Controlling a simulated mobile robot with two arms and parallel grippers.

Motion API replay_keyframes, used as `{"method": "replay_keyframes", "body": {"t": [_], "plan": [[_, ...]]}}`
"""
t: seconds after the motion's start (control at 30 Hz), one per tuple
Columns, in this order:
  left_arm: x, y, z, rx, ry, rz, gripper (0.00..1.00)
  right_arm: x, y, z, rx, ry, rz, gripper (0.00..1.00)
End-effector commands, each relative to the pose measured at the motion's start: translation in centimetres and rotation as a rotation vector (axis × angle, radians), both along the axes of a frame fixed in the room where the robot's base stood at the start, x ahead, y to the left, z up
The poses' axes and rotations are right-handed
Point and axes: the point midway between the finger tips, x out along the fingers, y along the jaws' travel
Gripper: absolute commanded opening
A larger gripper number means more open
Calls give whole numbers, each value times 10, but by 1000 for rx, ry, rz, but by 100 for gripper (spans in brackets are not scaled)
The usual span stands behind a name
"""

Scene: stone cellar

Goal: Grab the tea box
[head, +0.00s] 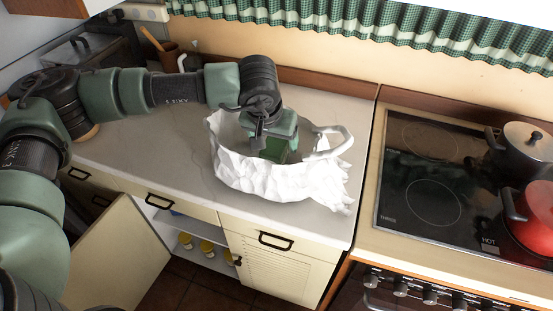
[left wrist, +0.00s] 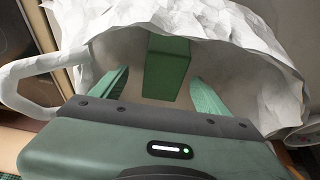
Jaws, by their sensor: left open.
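The tea box, a green box (head: 275,152), is inside a crumpled white bag (head: 265,178) on the counter. In the left wrist view the box (left wrist: 167,66) stands out beyond my fingers, within the bag (left wrist: 225,35). My left gripper (head: 268,143) reaches down into the bag's opening from above. In the left wrist view its two fingers (left wrist: 159,76) are spread apart, one on each side of the box, with gaps between. The bag's front wall hides the lower part of the box in the head view. My right gripper is not in view.
A stove (head: 440,185) with a red pot (head: 535,220) and a dark pot (head: 520,150) stands right of the counter (head: 185,175). A cabinet door (head: 115,255) hangs open below. A brown cup (head: 168,56) stands at the back. A bag handle (left wrist: 30,85) loops beside my gripper.

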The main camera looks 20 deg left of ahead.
Motion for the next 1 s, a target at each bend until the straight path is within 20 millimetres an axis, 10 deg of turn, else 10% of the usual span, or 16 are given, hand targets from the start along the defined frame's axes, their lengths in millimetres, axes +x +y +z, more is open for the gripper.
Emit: {"method": "replay_keyframes", "body": {"t": [0.8,1.0], "plan": [[33,5,-63,0,1,-1,75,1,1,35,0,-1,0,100],[33,5,-62,0,1,-1,20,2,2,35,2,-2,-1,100]]}}
